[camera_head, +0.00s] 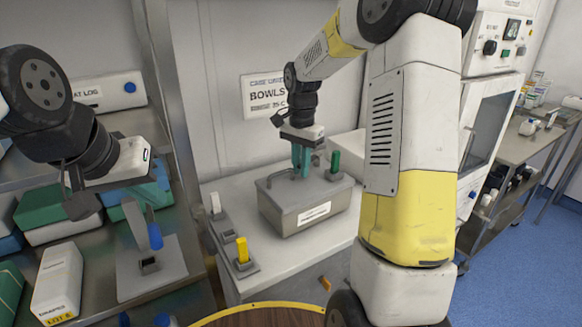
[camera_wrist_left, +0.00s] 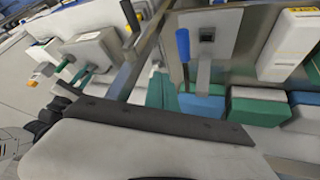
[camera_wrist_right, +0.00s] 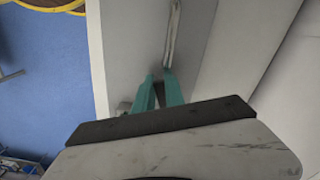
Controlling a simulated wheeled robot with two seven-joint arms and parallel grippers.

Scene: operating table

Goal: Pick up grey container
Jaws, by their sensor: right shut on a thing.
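The grey container (camera_head: 310,212) is a metal box with a white label on its front. It sits on the grey counter in the head view. My right gripper (camera_head: 301,172) points down over its lid, with teal fingers shut on the container at its top. In the right wrist view the teal fingers (camera_wrist_right: 162,84) close together beside a thin metal bar (camera_wrist_right: 173,35); the exact contact is hard to see.
A blue-handled lever (camera_head: 154,236) and a white box (camera_head: 58,283) are on the left shelf. A round wooden top (camera_head: 265,318) is at the front.

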